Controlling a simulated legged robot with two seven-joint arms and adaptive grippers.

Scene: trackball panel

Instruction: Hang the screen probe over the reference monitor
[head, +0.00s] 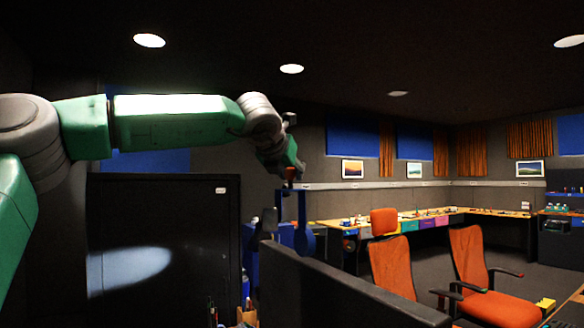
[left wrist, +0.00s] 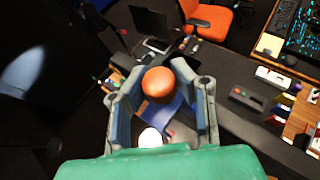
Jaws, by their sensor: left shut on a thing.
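My left gripper (head: 291,170) is at the middle of the head view, pointing down and shut on the screen probe. The probe (head: 303,225) is a blue hanger with a rounded blue disc at its lower end. Its orange-red knob (left wrist: 158,82) sits between the two fingers in the left wrist view, with a blue part (left wrist: 172,115) below. The probe hangs over or close to the left end of a long dark slab (head: 340,295); I cannot tell whether they touch. I cannot tell whether this slab is the reference monitor. My right gripper is not in view.
A tall black cabinet (head: 160,250) stands at the left. Orange chairs (head: 392,265) stand beyond the slab. A long bench (head: 430,222) runs along the back wall. In the left wrist view, a panel with lit keys (left wrist: 297,28) lies at the upper right.

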